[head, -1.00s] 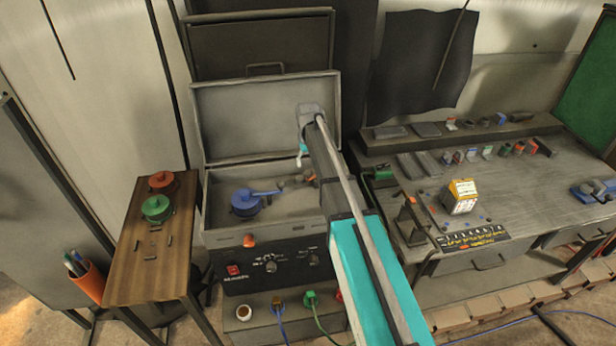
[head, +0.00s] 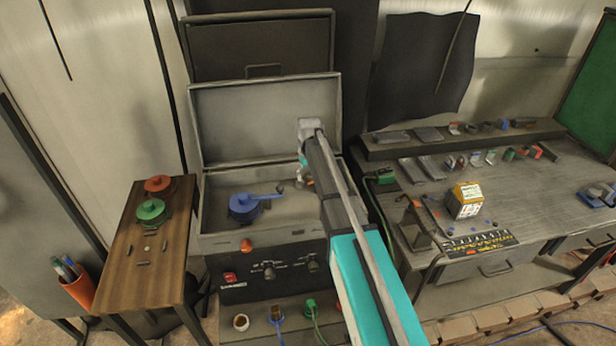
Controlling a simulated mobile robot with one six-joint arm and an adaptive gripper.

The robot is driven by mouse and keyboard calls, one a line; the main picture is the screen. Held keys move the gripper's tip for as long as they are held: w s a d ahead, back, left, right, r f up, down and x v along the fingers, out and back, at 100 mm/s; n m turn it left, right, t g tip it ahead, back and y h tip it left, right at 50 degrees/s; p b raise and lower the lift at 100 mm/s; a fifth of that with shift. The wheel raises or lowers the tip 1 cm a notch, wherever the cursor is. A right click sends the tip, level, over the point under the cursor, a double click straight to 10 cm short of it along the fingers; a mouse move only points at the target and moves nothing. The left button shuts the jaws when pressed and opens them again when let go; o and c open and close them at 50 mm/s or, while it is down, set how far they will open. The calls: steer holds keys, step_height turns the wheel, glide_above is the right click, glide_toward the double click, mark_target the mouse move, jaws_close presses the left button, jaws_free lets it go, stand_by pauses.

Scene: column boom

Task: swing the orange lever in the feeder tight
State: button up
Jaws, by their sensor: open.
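The feeder is a grey box (head: 215,216) with its lid (head: 255,120) raised. Inside it at left is a blue spool (head: 244,208) with a blue lever (head: 267,196) reaching right. I cannot clearly make out an orange lever inside; the right part of the box is hidden behind my arm. My gripper (head: 303,178) is small and mostly hidden at the arm's far end, over the right rear of the box. It is open. Whether it touches anything cannot be told.
An orange knob (head: 246,245) sits on the box's front edge, above a black control panel (head: 285,270). A wooden side table (head: 150,255) at left holds a red spool (head: 158,186) and a green spool (head: 151,210). A cluttered workbench (head: 425,180) stands at right.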

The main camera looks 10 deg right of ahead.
jaws_close()
stand_by(0.3)
